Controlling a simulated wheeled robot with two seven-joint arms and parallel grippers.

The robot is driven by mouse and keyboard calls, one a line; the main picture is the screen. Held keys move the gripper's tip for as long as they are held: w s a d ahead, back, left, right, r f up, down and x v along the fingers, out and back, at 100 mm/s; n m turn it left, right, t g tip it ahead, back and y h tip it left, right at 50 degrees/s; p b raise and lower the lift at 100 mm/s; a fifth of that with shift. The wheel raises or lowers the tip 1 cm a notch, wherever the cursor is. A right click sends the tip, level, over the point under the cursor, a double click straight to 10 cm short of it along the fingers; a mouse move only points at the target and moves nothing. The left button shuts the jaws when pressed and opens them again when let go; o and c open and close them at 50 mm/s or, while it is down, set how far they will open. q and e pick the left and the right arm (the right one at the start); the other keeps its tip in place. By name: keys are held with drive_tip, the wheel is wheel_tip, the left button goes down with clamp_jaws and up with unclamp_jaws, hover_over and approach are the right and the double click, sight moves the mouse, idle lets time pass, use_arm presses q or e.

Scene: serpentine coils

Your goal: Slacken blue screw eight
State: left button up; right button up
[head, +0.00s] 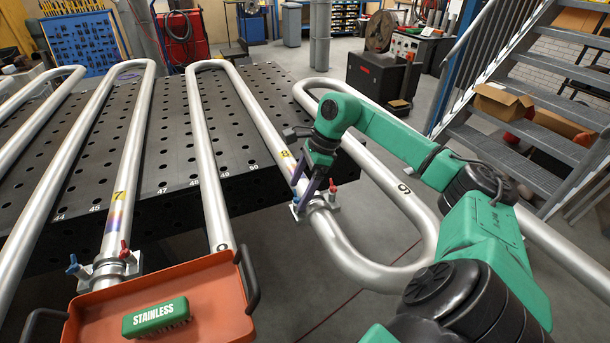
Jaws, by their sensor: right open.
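My right gripper (307,186) reaches down from the green right arm onto a clamp (318,207) on the silver coil tube near the table's front edge. Its fingers are open and sit around or just beside a blue screw (296,200) on the clamp's left side. The fingers partly hide this screw, and I cannot tell whether they touch it. A red screw (332,187) stands on the clamp's right side. A yellow label (285,154) on the tube is just behind the gripper; its number is hard to read. My left gripper is not in view.
Another clamp (110,268) with blue and red screws sits on the tube marked 7. An orange tray (215,285) with a green STAINLESS brush (155,317) is at the front left. The perforated black table (165,130) carries the tubes. Metal stairs (540,110) rise at right.

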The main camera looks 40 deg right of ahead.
drive_tip(key=p+v, duration=0.1)
drive_tip(key=v, duration=1.3)
drive_tip(key=shift+s+d+r, duration=0.1)
drive_tip(key=shift+d, duration=0.05)
